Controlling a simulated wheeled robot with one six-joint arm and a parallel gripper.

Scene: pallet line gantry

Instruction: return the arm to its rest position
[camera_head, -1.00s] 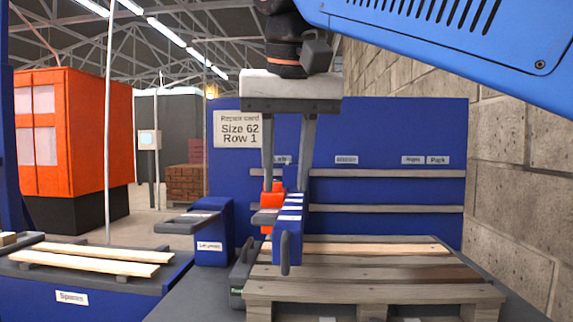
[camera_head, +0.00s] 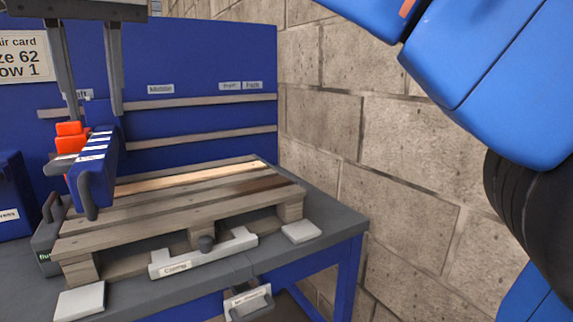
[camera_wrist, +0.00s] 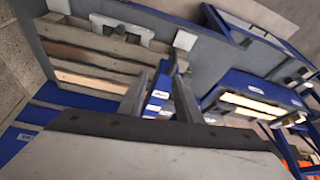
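My gripper (camera_head: 95,105) hangs at the upper left of the head view, with its grey palm above and two dark fingers pointing down. The fingers are parallel and apart. In the head view they overlap a blue block with white stripes and a hook (camera_head: 97,165) and an orange part (camera_head: 70,130); whether they touch these is unclear. In the wrist view the fingers (camera_wrist: 172,80) stand apart, with blue surfaces and white labels showing between and beyond them. I cannot make out a clamped object. My blue arm crosses the upper right of the head view.
A wooden pallet (camera_head: 180,205) lies on the grey bench (camera_head: 335,222), with a pale labelled bar (camera_head: 200,258) at its front. A blue back panel (camera_head: 200,60) stands behind. A block wall (camera_head: 400,180) closes the right side. Slats on another table (camera_wrist: 255,103) show in the wrist view.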

